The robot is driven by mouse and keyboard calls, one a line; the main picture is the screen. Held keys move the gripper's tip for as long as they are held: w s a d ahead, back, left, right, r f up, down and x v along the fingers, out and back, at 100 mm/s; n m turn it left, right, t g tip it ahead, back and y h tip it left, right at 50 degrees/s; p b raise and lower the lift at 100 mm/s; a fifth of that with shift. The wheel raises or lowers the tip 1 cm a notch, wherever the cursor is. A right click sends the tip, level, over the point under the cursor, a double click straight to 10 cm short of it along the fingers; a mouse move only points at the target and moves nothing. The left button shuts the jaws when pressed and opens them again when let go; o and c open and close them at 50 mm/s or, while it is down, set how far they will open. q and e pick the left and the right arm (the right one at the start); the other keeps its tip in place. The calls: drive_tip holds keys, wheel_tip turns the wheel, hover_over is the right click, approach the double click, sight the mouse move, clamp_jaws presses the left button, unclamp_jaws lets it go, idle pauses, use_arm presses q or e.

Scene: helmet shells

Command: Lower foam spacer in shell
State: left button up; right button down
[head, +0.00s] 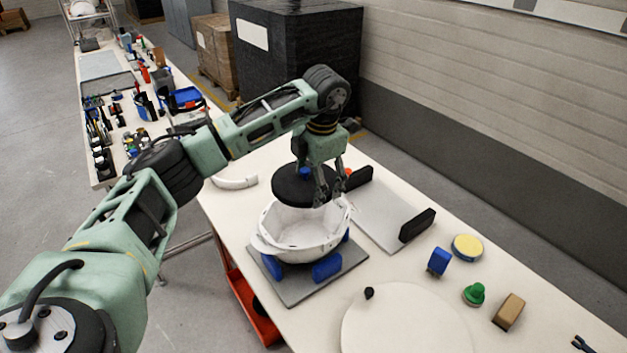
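The white helmet shell (300,230) sits open side up on a grey base plate (326,278) with blue supports, at the middle of the table. A black round disc (288,190) with a blue knob, perhaps the foam spacer, shows at the shell's back rim. I cannot tell whether it rests behind the shell or is above it. My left gripper (331,198) points down at the disc's right edge, over the shell's back right rim. Its fingers look apart, with nothing clearly between them. The blue knob is left of the fingers. My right gripper is out of view.
A light panel with black end blocks (417,225) lies behind the shell. A yellow-topped round tin (467,247), blue block (439,261), green knob (474,294) and tan block (508,311) stand at the right. A white round plate (405,325) lies in front.

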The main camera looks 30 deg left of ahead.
use_arm(q)
drive_tip(key=shift+r+p, duration=0.3)
drive_tip(key=shift+r, duration=0.4)
drive_tip(key=shift+s+f, duration=0.1)
wheel_tip(320, 180, down, 7)
drive_tip(key=b, duration=0.4)
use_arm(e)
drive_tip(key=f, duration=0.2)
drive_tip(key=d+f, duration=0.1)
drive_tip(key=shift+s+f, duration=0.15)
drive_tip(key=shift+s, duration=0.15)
use_arm(q)
drive_tip(key=shift+d, duration=0.1)
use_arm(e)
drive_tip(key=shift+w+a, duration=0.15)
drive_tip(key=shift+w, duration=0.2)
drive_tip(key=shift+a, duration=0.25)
